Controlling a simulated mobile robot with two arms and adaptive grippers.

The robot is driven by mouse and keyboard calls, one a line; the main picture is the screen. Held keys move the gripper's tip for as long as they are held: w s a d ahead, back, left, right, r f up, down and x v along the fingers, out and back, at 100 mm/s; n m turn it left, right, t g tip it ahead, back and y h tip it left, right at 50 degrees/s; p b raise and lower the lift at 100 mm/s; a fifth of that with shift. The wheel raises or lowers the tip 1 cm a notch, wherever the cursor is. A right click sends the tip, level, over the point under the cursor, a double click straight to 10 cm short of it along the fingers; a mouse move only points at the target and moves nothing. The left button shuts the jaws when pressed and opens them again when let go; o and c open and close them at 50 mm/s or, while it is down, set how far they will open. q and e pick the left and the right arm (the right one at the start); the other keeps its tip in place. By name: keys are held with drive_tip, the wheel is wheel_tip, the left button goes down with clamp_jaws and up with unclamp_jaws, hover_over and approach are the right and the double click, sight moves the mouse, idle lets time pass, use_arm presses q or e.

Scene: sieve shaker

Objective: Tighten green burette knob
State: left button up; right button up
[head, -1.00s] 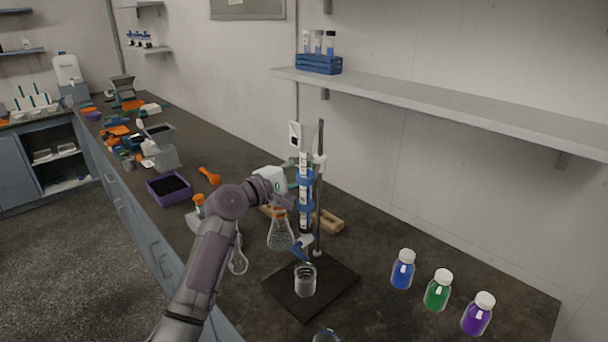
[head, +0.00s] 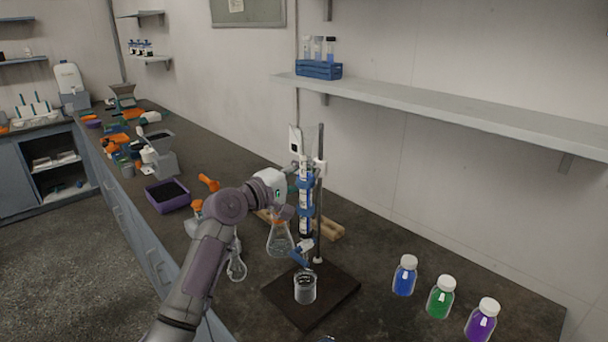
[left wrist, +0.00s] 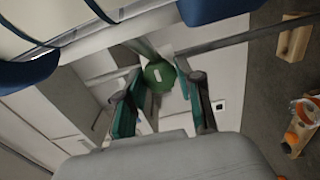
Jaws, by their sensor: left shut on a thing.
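The burette (head: 305,195) stands upright in blue clamps on a metal stand, with its white and blue tap end above a glass beaker (head: 305,288) on the dark stand base. In the left wrist view the green knob (left wrist: 159,75), round with a white mark, sits between the two teal-padded fingers of my left gripper (left wrist: 163,84), which is shut on it. In the head view my left gripper (head: 290,188) reaches the upper part of the burette from the left; its fingers and the knob are mostly hidden there. My right gripper is not in view.
An orange-topped flask (head: 279,240) stands just below my left gripper. Blue (head: 404,277), green (head: 440,298) and purple (head: 481,321) bottles stand at the right. A shelf (head: 440,109) runs along the wall above. The counter between stand base and bottles is clear.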

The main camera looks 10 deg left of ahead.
use_arm(q)
drive_tip(key=o, duration=1.2)
drive_tip(key=v, duration=1.2)
